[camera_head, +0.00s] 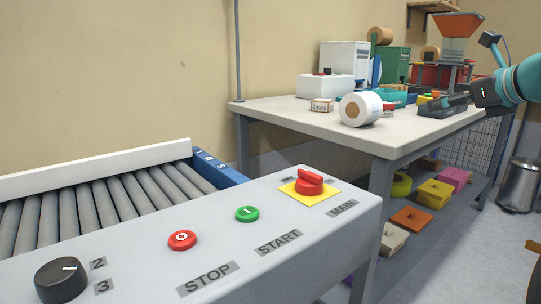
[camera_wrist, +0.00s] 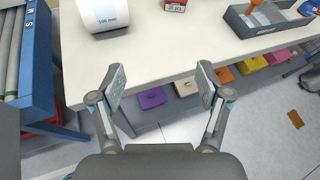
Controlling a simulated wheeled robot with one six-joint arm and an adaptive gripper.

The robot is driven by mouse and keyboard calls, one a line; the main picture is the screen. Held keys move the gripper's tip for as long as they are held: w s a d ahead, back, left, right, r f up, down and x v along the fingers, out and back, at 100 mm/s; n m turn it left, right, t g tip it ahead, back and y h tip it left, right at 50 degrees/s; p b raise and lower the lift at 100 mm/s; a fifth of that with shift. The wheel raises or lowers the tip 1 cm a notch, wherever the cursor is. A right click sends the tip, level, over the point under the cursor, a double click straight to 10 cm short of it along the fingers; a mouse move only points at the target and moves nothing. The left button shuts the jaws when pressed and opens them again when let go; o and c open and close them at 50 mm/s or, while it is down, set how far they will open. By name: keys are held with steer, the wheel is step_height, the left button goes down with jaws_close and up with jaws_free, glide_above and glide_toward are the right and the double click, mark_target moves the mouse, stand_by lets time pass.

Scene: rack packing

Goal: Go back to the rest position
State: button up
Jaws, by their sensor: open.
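My gripper (camera_wrist: 161,82) is open and empty in the wrist view, its two fingers spread wide apart. Between and beyond the fingers are the table's front edge and the floor below. In the head view my teal arm comes in from the right edge, with the dark end of it over the right part of the worktable (camera_head: 285,108). There the fingertips are hard to make out against the dark tray behind.
A white label roll (camera_head: 361,109) and small box (camera_head: 321,105) stand on the table. A grey tray (camera_wrist: 262,41) lies near its edge. Coloured bins (camera_head: 411,217) sit on the lower shelf. The control panel (camera_head: 215,220) and roller conveyor (camera_head: 95,205) fill the foreground.

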step_height(320, 180, down, 11)
steer(key=s+d+n+g+h, duration=0.2)
steer(key=n+g, duration=0.1)
steer(key=n, duration=0.5)
steer(key=s+a+f+n+g, duration=0.2)
steer(key=s+a+f+n, duration=0.3)
steer(key=f+n, duration=0.25)
steer(key=s+a+f+n+g+p, duration=0.1)
steer(key=s+a+f+n, duration=0.2)
steer(key=s+a+n, duration=0.2)
steer(key=s+a+f+n+h+p, duration=0.1)
steer(key=s+a+f+n+p, duration=0.1)
steer(key=s+a+f+n, duration=0.2)
steer(key=s+a+f+n+g+p, duration=0.1)
steer(key=s+a+f+n+p, duration=0.1)
steer(key=s+a+n, duration=0.4)
steer(key=shift+s+a+f+n+g+h, duration=0.35)
steer(key=shift+s+a+f, duration=0.4)
steer(key=shift+s+a, duration=1.6)
steer(key=shift+s+d, duration=0.3)
